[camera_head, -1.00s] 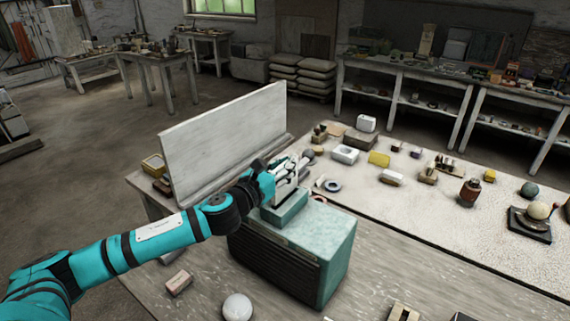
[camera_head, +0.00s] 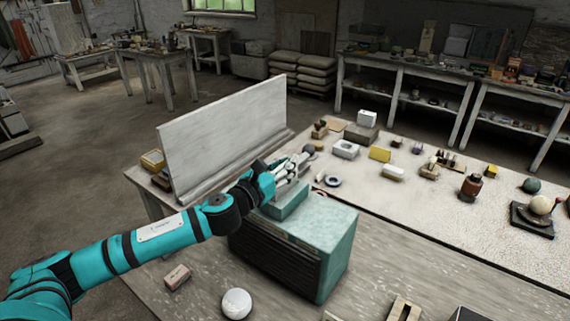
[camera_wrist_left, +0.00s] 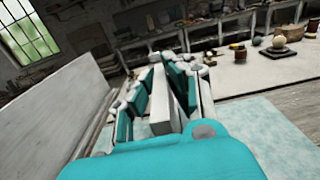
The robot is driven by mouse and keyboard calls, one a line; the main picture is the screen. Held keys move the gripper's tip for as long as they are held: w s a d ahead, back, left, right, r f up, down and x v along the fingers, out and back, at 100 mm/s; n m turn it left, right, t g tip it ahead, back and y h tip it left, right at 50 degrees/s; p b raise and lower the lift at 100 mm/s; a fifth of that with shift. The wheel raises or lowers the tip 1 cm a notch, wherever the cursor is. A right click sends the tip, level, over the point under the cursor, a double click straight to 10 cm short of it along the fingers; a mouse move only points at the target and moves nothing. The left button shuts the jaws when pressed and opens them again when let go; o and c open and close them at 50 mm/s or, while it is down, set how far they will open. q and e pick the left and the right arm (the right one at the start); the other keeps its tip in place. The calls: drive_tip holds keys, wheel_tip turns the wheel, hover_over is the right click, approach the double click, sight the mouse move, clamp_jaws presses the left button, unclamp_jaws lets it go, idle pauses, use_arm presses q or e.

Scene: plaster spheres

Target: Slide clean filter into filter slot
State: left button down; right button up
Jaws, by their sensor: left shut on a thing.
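The teal filter machine (camera_head: 318,232) stands on the table, with dark louvres on its front side and a raised teal housing (camera_head: 286,204) on top. My left gripper (camera_head: 292,170) is just above this housing. In the left wrist view, the gripper (camera_wrist_left: 160,95) is shut on a flat, pale filter (camera_wrist_left: 162,110), which stands on edge between the fingers. The machine's speckled teal top (camera_wrist_left: 262,135) shows beyond the gripper. The filter's lower edge and the slot opening are hidden, so I cannot tell how far the filter is in. My right gripper is out of view.
A tall pale board (camera_head: 222,132) stands upright behind the arm. A white sphere (camera_head: 236,303) and a small box (camera_head: 177,277) lie in front of the machine. Several small blocks, a dark ring (camera_head: 333,181) and a brown jar (camera_head: 470,187) lie to the right.

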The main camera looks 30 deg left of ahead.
use_arm(q)
drive_tip(key=shift+f+b, duration=0.9)
drive_tip(key=shift+f, duration=0.3)
drive_tip(key=c, duration=1.2)
unclamp_jaws()
drive_tip(key=shift+c, duration=0.2)
drive_tip(key=shift+r, duration=0.15)
drive_tip(key=shift+r+p, duration=1.95)
drive_tip(key=shift+p, duration=0.3)
drive_tip(key=shift+f, duration=0.1)
